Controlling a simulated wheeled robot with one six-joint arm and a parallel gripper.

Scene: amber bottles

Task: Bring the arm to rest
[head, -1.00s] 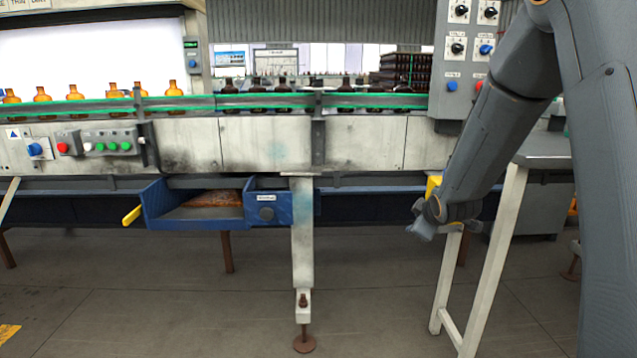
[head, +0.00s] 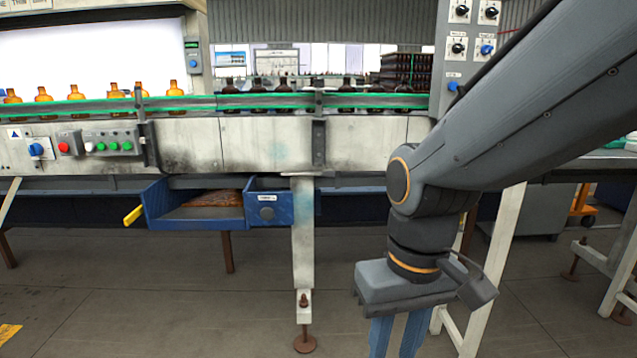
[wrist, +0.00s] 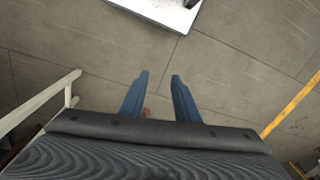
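My gripper (head: 396,340) hangs from the arm at the lower right of the head view, pointing down at the floor. Its two blue fingers run off the bottom edge there. In the wrist view my gripper (wrist: 158,82) shows both fingers apart with bare floor between and beyond their tips. It is open and holds nothing. My arm crosses the right side of the head view, in front of the conveyor's right part.
A conveyor (head: 270,145) carries several amber bottles (head: 78,98). Below it hangs a blue bin (head: 165,205) with a yellow handle, left of my gripper. A pale table leg (head: 505,240) stands close behind my arm.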

